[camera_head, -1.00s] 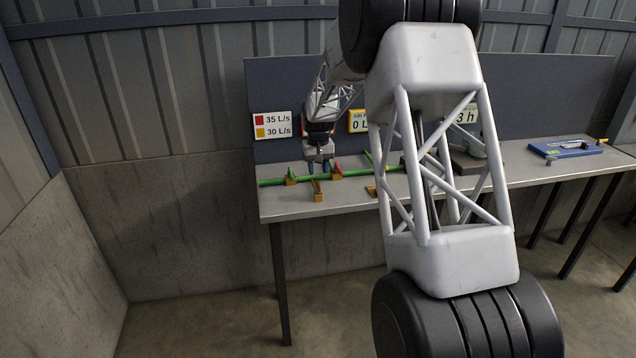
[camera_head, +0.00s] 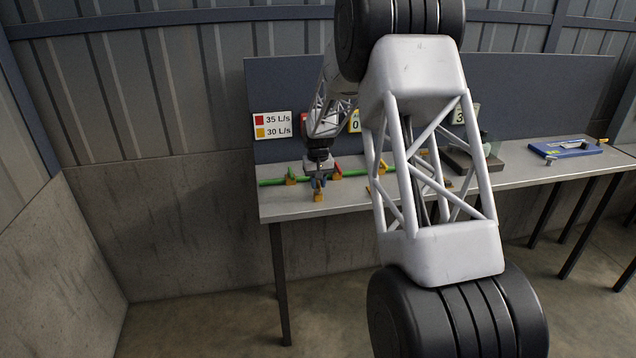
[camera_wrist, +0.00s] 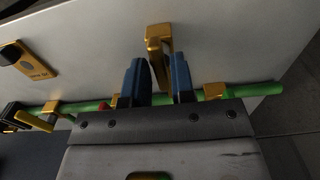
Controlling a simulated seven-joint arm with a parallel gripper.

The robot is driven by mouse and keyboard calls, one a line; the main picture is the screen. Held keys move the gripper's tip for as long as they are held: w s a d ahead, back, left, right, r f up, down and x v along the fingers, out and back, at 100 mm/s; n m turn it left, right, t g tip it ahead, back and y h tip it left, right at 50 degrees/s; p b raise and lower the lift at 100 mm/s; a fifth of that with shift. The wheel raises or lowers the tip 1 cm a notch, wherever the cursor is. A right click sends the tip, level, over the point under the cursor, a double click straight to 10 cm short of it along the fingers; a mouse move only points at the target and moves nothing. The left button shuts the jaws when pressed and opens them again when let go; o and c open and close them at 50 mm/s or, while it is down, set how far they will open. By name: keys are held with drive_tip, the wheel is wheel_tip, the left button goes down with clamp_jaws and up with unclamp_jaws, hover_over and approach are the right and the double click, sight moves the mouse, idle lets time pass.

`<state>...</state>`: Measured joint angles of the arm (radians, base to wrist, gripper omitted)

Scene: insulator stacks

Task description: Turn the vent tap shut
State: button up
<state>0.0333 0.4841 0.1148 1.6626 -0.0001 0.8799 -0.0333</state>
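A green pipe (camera_head: 271,182) runs along the bench on brass-coloured brackets; it also shows in the wrist view (camera_wrist: 262,89). A brass-coloured upright piece (camera_wrist: 158,45) stands in front of the pipe, and its lower part shows in the head view (camera_head: 318,197). I cannot tell for sure whether it is the vent tap. My gripper (camera_wrist: 160,78) has its two blue-tipped fingers apart, one on each side of this piece. I cannot tell whether they touch it. In the head view my gripper (camera_head: 318,178) is low over the pipe's left part. A red piece (camera_head: 337,169) sits on the pipe to its right.
A flat brass plate with a dark knob (camera_wrist: 27,60) lies on the bench, left in the wrist view. A sign (camera_head: 271,125) reads 35 L/s and 30 L/s. A blue case (camera_head: 566,148) lies at the bench's right. My own arm hides the pipe's right part.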

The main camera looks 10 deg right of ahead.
clamp_jaws()
drive_tip(key=shift+m, duration=0.4)
drive_tip(key=m, duration=0.3)
drive_tip(key=shift+m, duration=0.3)
drive_tip(key=m, duration=1.3)
drive_tip(key=shift+m, duration=0.3)
